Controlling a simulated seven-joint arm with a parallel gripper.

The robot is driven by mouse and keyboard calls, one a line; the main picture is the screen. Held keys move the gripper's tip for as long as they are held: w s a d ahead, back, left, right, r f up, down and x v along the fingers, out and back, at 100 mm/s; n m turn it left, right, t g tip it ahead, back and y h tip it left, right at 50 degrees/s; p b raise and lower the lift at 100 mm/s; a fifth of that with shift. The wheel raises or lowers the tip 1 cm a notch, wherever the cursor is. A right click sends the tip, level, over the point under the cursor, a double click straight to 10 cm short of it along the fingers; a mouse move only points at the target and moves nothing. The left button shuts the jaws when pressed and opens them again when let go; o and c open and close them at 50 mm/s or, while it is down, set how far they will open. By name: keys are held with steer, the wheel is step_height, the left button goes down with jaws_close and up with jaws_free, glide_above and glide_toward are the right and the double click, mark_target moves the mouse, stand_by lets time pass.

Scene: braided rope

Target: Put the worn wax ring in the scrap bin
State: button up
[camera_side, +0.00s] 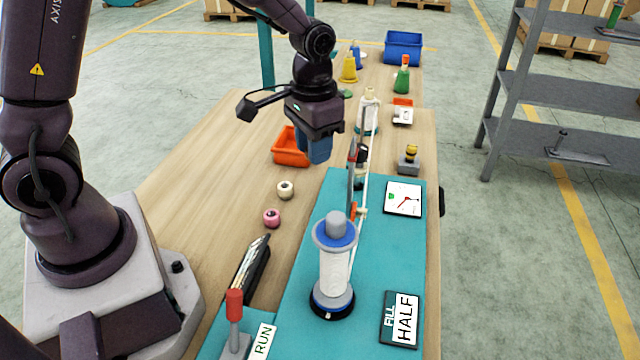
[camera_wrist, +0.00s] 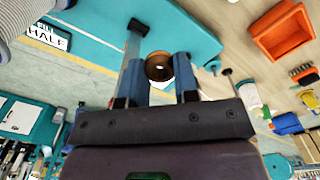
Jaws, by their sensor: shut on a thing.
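My gripper (camera_side: 320,152) points down above the far end of the teal mat, just right of the orange bin. Its blue fingers (camera_wrist: 159,72) are shut on a brown, dark-centred ring (camera_wrist: 158,67), which looks like the worn wax ring. In the side view the fingers hide the ring. The open orange bin (camera_side: 290,148) stands on the wood, left of and close to my gripper; it also shows at the upper right of the wrist view (camera_wrist: 283,35). A blue bin (camera_side: 403,46) stands at the table's far end. No label shows which is the scrap bin.
A cream ring (camera_side: 285,190) and a pink ring (camera_side: 271,218) lie on the wood. A white spool (camera_side: 334,262) stands on the mat (camera_side: 375,255), with a strand running back past my gripper to guides. Bare wood lies left of the orange bin.

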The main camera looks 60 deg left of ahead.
stand_by(0.3)
steer(key=w+a+f+n, duration=0.1)
steer(key=w+a+f, duration=0.2)
steer(key=a, duration=0.6)
steer(key=w+a+f+n, duration=0.1)
steer(key=w+a+f, duration=0.3)
steer(key=a, duration=0.4)
steer(key=w+a+f+n, duration=0.1)
steer(key=w+a+f, duration=0.2)
steer(key=a, duration=0.6)
steer(key=shift+w+a+f, duration=0.1)
steer(key=shift+f, duration=1.9)
steer(key=shift+w+f, duration=0.1)
steer(key=shift+f, duration=1.9)
steer(key=shift+f, duration=0.4)
steer(key=o, duration=1)
steer(key=shift+c, duration=0.2)
steer(key=shift+r, duration=0.15)
